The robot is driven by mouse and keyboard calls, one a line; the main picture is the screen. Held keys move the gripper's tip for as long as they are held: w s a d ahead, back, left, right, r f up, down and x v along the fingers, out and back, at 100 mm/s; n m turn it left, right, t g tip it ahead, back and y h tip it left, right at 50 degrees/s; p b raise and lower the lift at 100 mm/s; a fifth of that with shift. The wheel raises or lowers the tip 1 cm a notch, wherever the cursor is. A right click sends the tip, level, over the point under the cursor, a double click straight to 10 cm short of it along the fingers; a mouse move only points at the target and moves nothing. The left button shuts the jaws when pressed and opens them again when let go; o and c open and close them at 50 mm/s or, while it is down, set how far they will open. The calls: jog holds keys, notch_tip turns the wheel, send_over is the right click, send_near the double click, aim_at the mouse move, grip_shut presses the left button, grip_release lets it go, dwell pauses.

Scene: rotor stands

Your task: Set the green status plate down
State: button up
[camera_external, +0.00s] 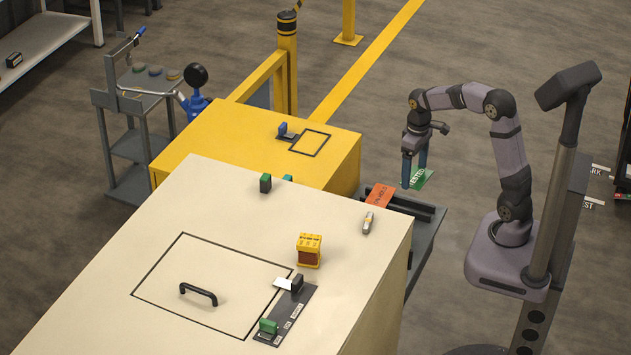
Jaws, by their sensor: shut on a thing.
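The green status plate (424,181) hangs in the air at the right of the cabinets, with white lettering on its face. My gripper (414,172) is shut on the plate, near its left part. The fingers cover some of it. In the picture the plate lies over the floor, to the right of an orange-red plate (380,195) with dark lettering at the edge of the cream cabinet. I cannot tell its exact height.
The cream cabinet (215,210) bears a yellow-and-brown block (309,250), a black handle (198,293) and a grey strip (284,318). A yellow cabinet (225,140) stands behind. A grey bench (425,245) with dark rails (412,207) lies below my gripper. A yellow-black post (287,60) stands behind.

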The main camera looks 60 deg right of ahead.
jog(key=shift+s+a+n, duration=0.3)
jog(key=shift+s+n, duration=0.3)
jog(key=shift+n, duration=0.1)
jog(key=shift+f, duration=0.1)
jog(key=shift+f, duration=4.8)
jog(key=shift+f+b, duration=0.3)
jog(key=shift+f, duration=0.1)
jog(key=o, duration=1)
jog(key=shift+o, duration=0.2)
